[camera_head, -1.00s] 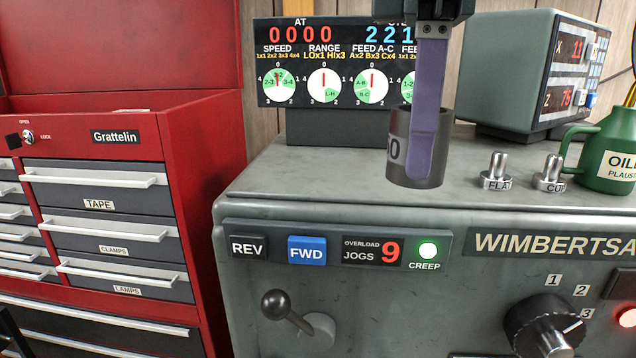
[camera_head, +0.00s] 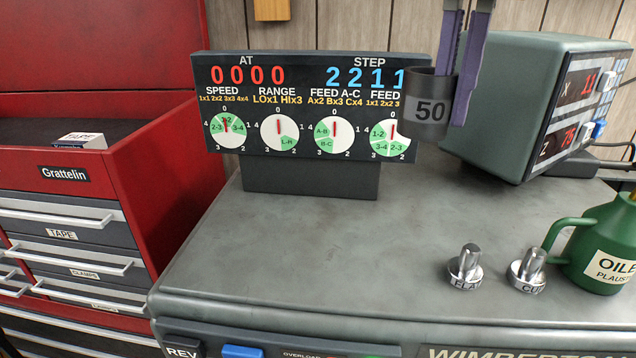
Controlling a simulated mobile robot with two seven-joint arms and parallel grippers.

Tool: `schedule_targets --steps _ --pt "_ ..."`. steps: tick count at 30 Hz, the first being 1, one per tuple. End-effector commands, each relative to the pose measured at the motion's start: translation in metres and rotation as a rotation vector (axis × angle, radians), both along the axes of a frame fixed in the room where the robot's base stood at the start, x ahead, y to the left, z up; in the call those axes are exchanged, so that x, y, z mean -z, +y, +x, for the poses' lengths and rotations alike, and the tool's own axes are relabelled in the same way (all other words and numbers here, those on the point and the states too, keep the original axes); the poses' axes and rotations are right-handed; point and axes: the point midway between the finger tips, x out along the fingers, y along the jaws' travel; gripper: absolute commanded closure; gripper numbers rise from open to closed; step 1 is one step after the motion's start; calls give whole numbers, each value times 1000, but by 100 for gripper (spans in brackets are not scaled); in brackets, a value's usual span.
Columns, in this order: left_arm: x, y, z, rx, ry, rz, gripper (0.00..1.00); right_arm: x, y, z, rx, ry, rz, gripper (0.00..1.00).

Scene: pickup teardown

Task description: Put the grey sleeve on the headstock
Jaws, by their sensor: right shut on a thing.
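The grey sleeve (camera_head: 427,112) is a dark grey open cylinder marked "50". My right gripper (camera_head: 457,108) has purple fingers and is shut on the sleeve's right wall. One finger goes down into the sleeve and the other lies along its outside. The sleeve is upright and appears to hang above the headstock (camera_head: 330,235), in front of the right end of the display panel. The headstock is a wide grey casting with a flat top. My left gripper is not in view.
The display panel (camera_head: 311,108) with dials stands at the back of the headstock top. A readout box (camera_head: 500,100) is at back right. Two metal plugs (camera_head: 466,268) (camera_head: 527,270) and a green oiler (camera_head: 598,250) stand at right. A red tool cabinet (camera_head: 165,190) is at left. The top's middle is clear.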

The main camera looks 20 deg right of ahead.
Motion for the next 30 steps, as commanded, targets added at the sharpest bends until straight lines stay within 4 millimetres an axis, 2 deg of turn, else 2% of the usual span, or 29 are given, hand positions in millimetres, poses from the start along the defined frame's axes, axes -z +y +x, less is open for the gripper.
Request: schedule_targets --steps 1,5,6,12,17,24,30 --pt "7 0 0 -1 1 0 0 19 1 -1 -1 6 4 100" --pt "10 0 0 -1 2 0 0 55 1 -2 2 8 5 100" --pt "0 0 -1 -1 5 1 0 59 0 -2 3 8 1 100" --pt "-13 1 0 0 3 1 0 102 0 -2 2 3 -2 100" --pt "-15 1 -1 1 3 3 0 117 0 0 3 0 0 100" --pt "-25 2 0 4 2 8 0 152 0 -1 3 2 1 100" --pt "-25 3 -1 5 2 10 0 159 0 0 2 -3 -1 100"
